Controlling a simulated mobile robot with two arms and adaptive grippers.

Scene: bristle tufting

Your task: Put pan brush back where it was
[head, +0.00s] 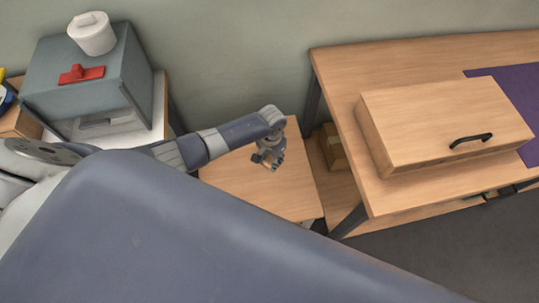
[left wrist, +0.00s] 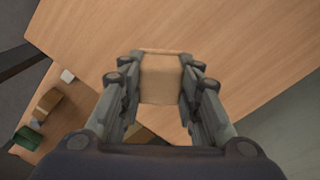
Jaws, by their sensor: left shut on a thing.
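My left gripper (head: 268,160) is over the small wooden table (head: 290,190) in the middle of the head view. In the left wrist view its fingers (left wrist: 161,82) are shut on a tan, block-shaped wooden piece (left wrist: 161,80). This looks like the body of the pan brush; no bristles show. The wooden tabletop (left wrist: 225,45) lies beyond it. I cannot tell whether the piece touches the tabletop. My right gripper is not in view.
A larger wooden table (head: 340,85) at right bears a wooden box with a black handle (head: 440,120) and a purple mat (head: 510,85). A grey cabinet (head: 75,95) bears a white tub (head: 92,34) and a red piece (head: 82,74). A cardboard box (head: 334,147) sits between the tables.

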